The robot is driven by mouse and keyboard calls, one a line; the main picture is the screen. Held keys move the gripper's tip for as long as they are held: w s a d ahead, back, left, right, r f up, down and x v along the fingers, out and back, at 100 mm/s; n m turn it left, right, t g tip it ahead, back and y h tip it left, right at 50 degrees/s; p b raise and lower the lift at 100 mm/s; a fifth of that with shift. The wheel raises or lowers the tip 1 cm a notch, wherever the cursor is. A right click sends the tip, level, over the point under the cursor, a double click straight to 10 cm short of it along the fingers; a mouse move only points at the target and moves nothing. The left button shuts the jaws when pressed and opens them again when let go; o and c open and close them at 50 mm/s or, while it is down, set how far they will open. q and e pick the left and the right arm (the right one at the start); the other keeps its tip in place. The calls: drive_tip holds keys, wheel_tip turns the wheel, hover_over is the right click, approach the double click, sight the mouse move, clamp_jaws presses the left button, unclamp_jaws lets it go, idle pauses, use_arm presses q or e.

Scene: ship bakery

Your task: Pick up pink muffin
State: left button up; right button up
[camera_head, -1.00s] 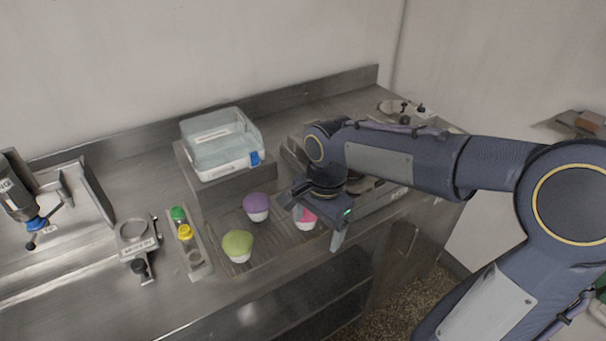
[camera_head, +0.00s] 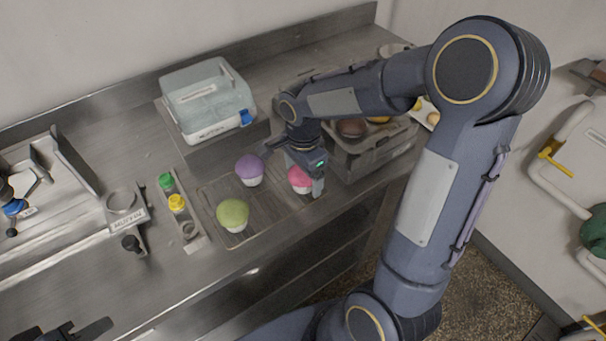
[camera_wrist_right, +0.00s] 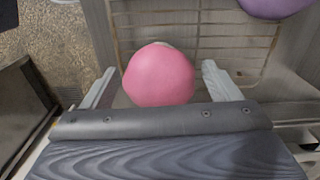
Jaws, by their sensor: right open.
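The pink muffin (camera_head: 299,179) stands on the wire rack at its right side, with a pink top and a pale base. In the right wrist view its round top (camera_wrist_right: 158,75) lies between the two fingers, with a gap on each side. My right gripper (camera_head: 293,171) is open and points down over the pink muffin, partly covering it in the head view. It also shows in the right wrist view (camera_wrist_right: 160,88). My left gripper (camera_head: 65,331) is only partly in view at the bottom left, away from the muffins.
A purple muffin (camera_head: 249,168) and a green muffin (camera_head: 233,213) stand left of the pink one on the wire rack (camera_head: 268,222). A clear box (camera_head: 207,95) stands behind. A bin with baked goods (camera_head: 372,158) is right of my gripper.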

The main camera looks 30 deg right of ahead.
drive_tip(key=shift+f, duration=0.15)
drive_tip(key=c, duration=0.7)
